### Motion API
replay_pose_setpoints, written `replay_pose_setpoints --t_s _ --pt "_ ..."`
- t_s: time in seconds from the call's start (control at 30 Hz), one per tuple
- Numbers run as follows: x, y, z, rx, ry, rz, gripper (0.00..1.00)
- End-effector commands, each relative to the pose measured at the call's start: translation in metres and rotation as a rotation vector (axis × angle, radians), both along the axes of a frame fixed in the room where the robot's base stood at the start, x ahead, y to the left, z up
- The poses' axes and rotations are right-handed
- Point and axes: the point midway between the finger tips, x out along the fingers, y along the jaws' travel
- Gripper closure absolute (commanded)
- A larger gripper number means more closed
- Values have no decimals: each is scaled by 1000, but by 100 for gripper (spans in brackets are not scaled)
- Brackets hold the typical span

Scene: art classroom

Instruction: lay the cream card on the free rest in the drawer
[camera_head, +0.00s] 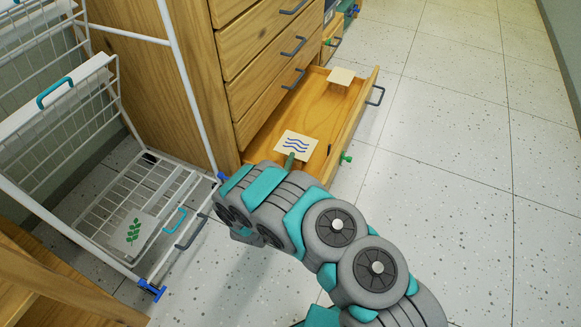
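A cream card with blue wavy lines (298,144) shows at the near end of the open drawer (309,104), just beyond my arm. A green piece (289,161) shows at its near edge, partly behind my arm. I cannot tell whether the card lies on a rest or is held above the drawer floor. A plain cream square (341,76) sits at the far end of the drawer with nothing on it; it looks like a rest. My arm curves in from the lower right. My gripper's fingers are hidden, so their hold is not visible.
A white wire rack (172,70) with baskets stands at the left. A pale card with a green leaf (134,232) lies in its lower basket. The closed wooden drawers (262,60) rise behind the open one. Tiled floor at the right (460,150) is clear.

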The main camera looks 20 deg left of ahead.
Motion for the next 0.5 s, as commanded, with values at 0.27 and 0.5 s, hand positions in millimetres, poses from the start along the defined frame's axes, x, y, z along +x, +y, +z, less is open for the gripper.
replay_pose_setpoints --t_s 0.27,0.5 --pt "0 0 -34 1 2 1 100" --pt "0 0 -35 1 0 1 100"
